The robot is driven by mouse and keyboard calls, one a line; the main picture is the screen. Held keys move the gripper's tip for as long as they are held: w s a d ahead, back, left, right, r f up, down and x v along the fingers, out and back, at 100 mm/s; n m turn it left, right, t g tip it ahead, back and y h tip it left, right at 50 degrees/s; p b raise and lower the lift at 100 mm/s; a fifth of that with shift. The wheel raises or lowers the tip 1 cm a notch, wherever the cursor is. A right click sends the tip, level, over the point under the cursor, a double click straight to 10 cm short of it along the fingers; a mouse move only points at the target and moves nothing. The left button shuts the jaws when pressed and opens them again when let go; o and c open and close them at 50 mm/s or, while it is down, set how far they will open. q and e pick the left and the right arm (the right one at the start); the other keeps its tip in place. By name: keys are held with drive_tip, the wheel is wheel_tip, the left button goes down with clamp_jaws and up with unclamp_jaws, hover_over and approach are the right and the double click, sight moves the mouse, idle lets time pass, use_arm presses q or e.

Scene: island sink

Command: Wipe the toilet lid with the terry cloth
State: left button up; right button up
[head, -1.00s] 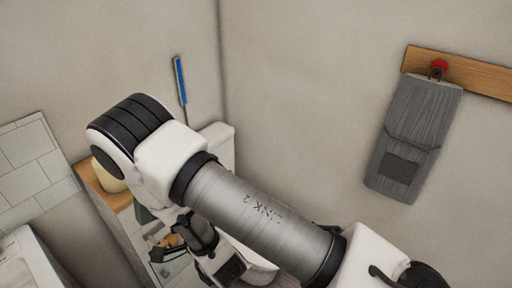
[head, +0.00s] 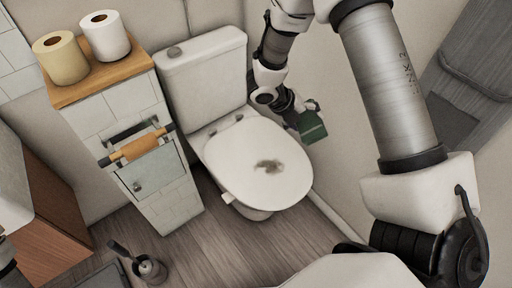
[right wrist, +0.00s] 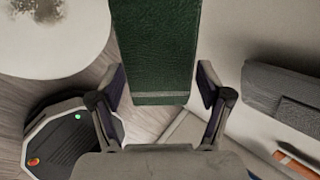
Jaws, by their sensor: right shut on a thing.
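The white toilet lid (head: 228,162) is closed, with a dark grey-brown smudge (head: 270,166) near its middle. The lid and smudge also show at the top left of the right wrist view (right wrist: 65,55). My right gripper (head: 299,112) is shut on the green terry cloth (head: 313,127), just right of the lid and apart from it in the picture. In the right wrist view the cloth (right wrist: 155,45) extends forward from between the fingers and hides what is behind it. My left gripper is not in view.
A tiled cabinet (head: 125,112) left of the toilet carries two paper rolls (head: 106,36) and a wood-handled holder (head: 135,148). A toilet brush (head: 150,268) stands on the floor. The wall is close on the right.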

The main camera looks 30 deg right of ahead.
drive_tip(key=a+f+m+y+b, duration=0.3)
drive_tip(key=f+m+b, duration=0.15)
drive_tip(key=f, duration=0.25)
drive_tip(key=a+f+m+y+b, duration=0.3)
drive_tip(key=f+m, duration=0.2)
drive_tip(key=f, duration=0.3)
use_arm(q)
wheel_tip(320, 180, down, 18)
drive_tip(key=b, duration=0.8)
drive_tip(key=shift+b, duration=0.4)
use_arm(e)
drive_tip(key=w+a+f+m+t+y, duration=0.1)
drive_tip(key=w+a+f+m, duration=0.3)
drive_tip(key=w+f+m, duration=0.2)
drive_tip(key=w+f, duration=0.2)
drive_tip(key=w, duration=0.1)
drive_tip(key=shift+w+f+t+y, duration=0.2)
drive_tip(key=shift+w+t+y, duration=0.1)
